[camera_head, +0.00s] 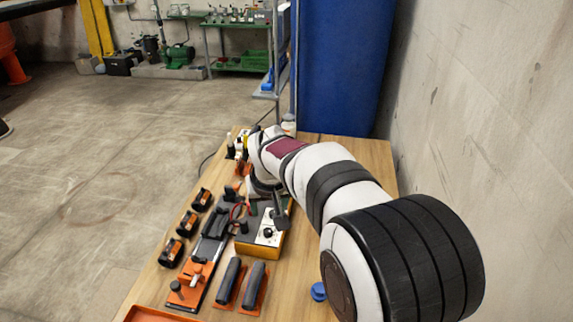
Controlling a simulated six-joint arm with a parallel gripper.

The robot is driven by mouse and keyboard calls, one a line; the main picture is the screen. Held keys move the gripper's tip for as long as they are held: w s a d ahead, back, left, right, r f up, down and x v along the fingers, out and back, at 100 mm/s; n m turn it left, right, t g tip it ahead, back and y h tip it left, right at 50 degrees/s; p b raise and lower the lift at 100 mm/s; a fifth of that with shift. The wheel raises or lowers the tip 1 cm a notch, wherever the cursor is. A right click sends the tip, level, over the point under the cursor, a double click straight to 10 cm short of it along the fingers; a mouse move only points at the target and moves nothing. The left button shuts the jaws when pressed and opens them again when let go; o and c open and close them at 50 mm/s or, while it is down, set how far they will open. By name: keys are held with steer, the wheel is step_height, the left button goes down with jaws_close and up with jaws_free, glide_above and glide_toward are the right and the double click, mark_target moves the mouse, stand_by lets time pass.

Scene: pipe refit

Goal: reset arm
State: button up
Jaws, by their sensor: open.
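My arm reaches from the lower right over the wooden table (310,270) to its far part, then bends down. My gripper (280,208) shows small and dark grey below the bend, above the far side of an orange box with a pale top and a black knob (263,235). It is open, and I see nothing held in it. The fingertips are partly hidden, and I cannot tell whether they touch the box.
Several black-and-orange clamps (187,224) line the table's left edge. A dark rail with an orange fixture (192,278) lies beside two dark cylinders on orange bases (230,283). A blue round part (318,291) sits near my arm. A concrete wall (480,120) stands close on the right.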

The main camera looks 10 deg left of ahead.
steer(key=s+d+r+m+g, duration=0.1)
steer(key=s+d+r+m, duration=0.2)
steer(key=s+d, duration=0.7)
steer(key=s+d+f+m+g, duration=0.1)
steer(key=s+d+m, duration=0.2)
steer(key=s, duration=0.8)
steer(key=s+d+f+m+g, duration=0.1)
steer(key=s+d+m+g, duration=0.1)
steer(key=s+d, duration=0.4)
steer(key=s+m, duration=0.1)
steer(key=s, duration=0.4)
steer(key=shift+d+f+m, duration=0.15)
steer(key=shift+d+m, duration=0.25)
steer(key=shift+c, duration=0.2)
